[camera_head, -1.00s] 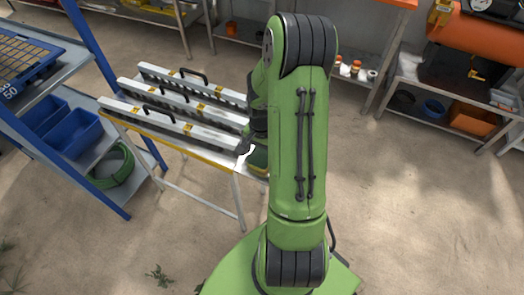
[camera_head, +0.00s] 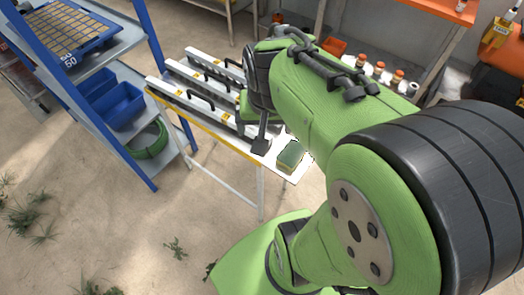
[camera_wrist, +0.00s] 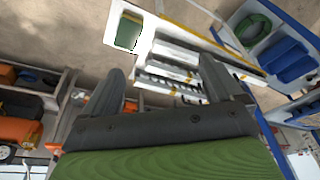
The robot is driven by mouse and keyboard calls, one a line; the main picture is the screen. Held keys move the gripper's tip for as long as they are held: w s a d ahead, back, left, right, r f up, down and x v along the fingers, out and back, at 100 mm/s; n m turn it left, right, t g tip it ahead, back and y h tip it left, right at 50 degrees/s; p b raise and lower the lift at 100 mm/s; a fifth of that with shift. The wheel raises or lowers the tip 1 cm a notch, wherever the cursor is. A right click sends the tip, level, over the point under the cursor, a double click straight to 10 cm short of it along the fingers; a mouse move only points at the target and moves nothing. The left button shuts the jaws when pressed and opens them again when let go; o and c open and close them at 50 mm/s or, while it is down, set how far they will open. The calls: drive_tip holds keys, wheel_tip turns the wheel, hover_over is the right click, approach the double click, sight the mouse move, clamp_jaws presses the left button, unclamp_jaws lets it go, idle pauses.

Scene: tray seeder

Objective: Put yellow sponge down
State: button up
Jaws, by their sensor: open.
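The yellow sponge (camera_head: 290,156), with a green top face and a yellow side, lies on the white right end of the work table (camera_head: 222,147). It also shows in the wrist view (camera_wrist: 129,32), near the top, beyond my fingers and apart from them. My gripper (camera_wrist: 167,82) is open and empty, its two fingers spread wide. In the head view one dark finger of my gripper (camera_head: 262,143) shows just left of the sponge; the arm hides most of the rest.
Several metal bars with black handles (camera_head: 200,102) fill the table left of the sponge. A blue rack (camera_head: 150,60) with blue bins (camera_head: 122,106) and a green hose (camera_head: 148,140) stands at the left. Bottles with orange caps (camera_head: 378,68) are on a shelf behind. Open floor lies in front.

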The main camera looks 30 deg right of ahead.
drive_tip(key=s+a+r+n+t+y, duration=0.1)
drive_tip(key=s+a+r+n+t, duration=0.2)
drive_tip(key=s+a+n, duration=0.3)
drive_tip(key=shift+s+a+r, duration=0.55)
drive_tip(key=shift+s+a, duration=0.1)
drive_tip(key=shift+s, duration=0.5)
